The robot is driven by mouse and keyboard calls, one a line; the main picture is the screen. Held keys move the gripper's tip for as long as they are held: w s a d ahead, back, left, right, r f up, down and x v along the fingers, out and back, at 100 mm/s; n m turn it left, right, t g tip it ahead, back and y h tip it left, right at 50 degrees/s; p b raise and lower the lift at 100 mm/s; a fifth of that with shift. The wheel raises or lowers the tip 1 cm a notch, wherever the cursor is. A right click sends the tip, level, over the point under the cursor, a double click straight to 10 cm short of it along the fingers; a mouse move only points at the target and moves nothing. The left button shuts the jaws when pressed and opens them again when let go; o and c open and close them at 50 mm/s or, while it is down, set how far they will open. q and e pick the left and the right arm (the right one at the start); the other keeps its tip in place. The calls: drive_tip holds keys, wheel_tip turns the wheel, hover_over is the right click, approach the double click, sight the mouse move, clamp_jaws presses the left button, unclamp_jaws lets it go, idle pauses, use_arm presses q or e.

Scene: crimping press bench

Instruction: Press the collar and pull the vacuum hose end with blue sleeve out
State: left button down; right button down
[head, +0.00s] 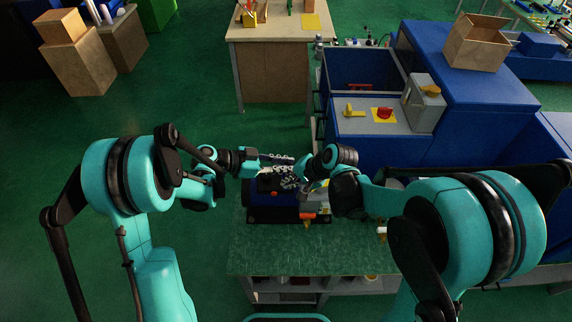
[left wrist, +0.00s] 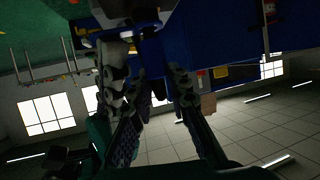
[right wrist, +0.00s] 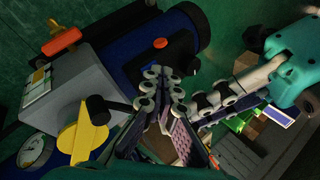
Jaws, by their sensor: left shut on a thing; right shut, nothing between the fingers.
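My left gripper (head: 284,164) reaches in from the left over the blue machine (head: 262,206) on the green-topped bench. In the left wrist view its fingers (left wrist: 150,82) stand around a dark blue piece (left wrist: 153,58), probably the sleeved hose end; it is too dark to be sure. My right gripper (right wrist: 163,97) is shut and empty, its fingertips close beside the left gripper's fingers and just over the machine. The machine's blue body (right wrist: 192,22) carries a red button (right wrist: 160,43). The collar and the hose's path are hidden by the fingers.
A grey box (right wrist: 72,88) with a yellow handle (right wrist: 82,132), an orange lever (right wrist: 62,40) and a round gauge (right wrist: 36,150) adjoins the machine. The front of the green bench top (head: 290,261) is clear. A blue cabinet (head: 360,149) stands behind to the right.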

use_arm(q)
drive_tip(key=shift+r, duration=1.8)
use_arm(e)
drive_tip(key=shift+r, duration=1.5)
drive_tip(key=v, duration=0.6)
use_arm(q)
drive_tip(key=shift+r, duration=0.1)
